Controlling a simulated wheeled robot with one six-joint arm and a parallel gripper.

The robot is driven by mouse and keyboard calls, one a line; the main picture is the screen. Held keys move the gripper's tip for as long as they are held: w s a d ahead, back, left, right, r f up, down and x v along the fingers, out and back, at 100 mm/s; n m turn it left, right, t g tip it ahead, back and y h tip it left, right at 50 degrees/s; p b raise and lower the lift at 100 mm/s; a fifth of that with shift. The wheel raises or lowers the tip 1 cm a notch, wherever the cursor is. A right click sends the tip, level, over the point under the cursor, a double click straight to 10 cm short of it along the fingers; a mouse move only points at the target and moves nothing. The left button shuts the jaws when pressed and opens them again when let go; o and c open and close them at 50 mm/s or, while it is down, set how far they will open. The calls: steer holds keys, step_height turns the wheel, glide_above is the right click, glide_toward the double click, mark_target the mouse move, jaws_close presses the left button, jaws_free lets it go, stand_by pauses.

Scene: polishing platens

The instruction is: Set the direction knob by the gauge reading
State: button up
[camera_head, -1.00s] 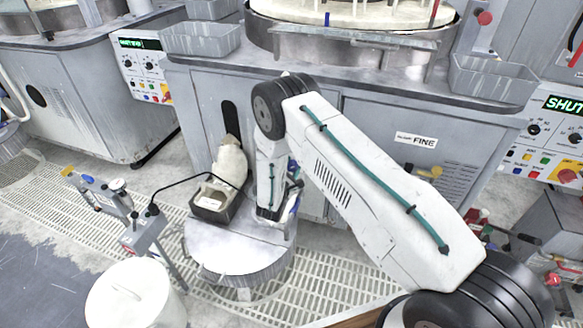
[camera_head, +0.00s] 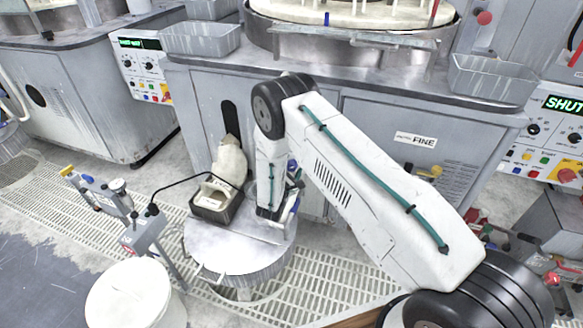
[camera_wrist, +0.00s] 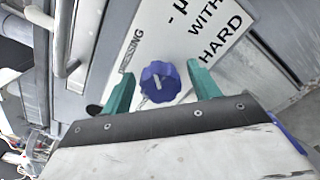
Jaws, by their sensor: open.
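A blue knob (camera_wrist: 160,83) with a pale pointer line shows in the wrist view, mounted on a white label plate (camera_wrist: 188,22) with black print including "DRESSING", "WITH" and "HARD". My gripper (camera_wrist: 161,84) is open, one teal finger on each side of the knob, with visible gaps and nothing held. In the head view my arm hides most of the gripper and the knob's surroundings. A dark box with a pale face (camera_head: 214,196), possibly the gauge, sits on the round grey stool (camera_head: 240,262); its reading is too small to make out.
A beige lumpy object (camera_head: 230,162) stands behind the box. A black cable runs from the box to a grey stand (camera_head: 143,232). A white bucket (camera_head: 130,296) is at front left. The machine cabinet marked FINE (camera_head: 415,140) stands behind my arm.

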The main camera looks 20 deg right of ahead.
steer(key=v, duration=0.7)
steer(key=shift+s+a, duration=0.25)
steer(key=shift+s, duration=0.05)
steer(key=s+d+g+h, duration=0.2)
steer(key=s+d+g, duration=0.1)
steer(key=s+d, duration=0.1)
steer(key=s+d+r+m+g+h, duration=0.1)
steer(key=s+d+r+m+g, duration=0.35)
steer(key=s+r+g, duration=0.35)
steer(key=s+d+r+m+g, duration=0.3)
steer(key=s+r+m+g, duration=0.25)
steer(key=r, duration=0.45)
steer(key=s+a+r+m+t+y, duration=0.1)
steer(key=s+r+m+y, duration=0.3)
steer(key=s+r, duration=0.8)
steer(key=s+a+r+m+t+y, duration=0.2)
steer(key=s+r+m+y, duration=0.3)
steer(key=s+r+y, duration=0.4)
steer(key=shift+s+a+r+m+y, duration=0.3)
steer(key=shift+s+a+r, duration=0.3)
steer(key=shift+s+r, duration=1.25)
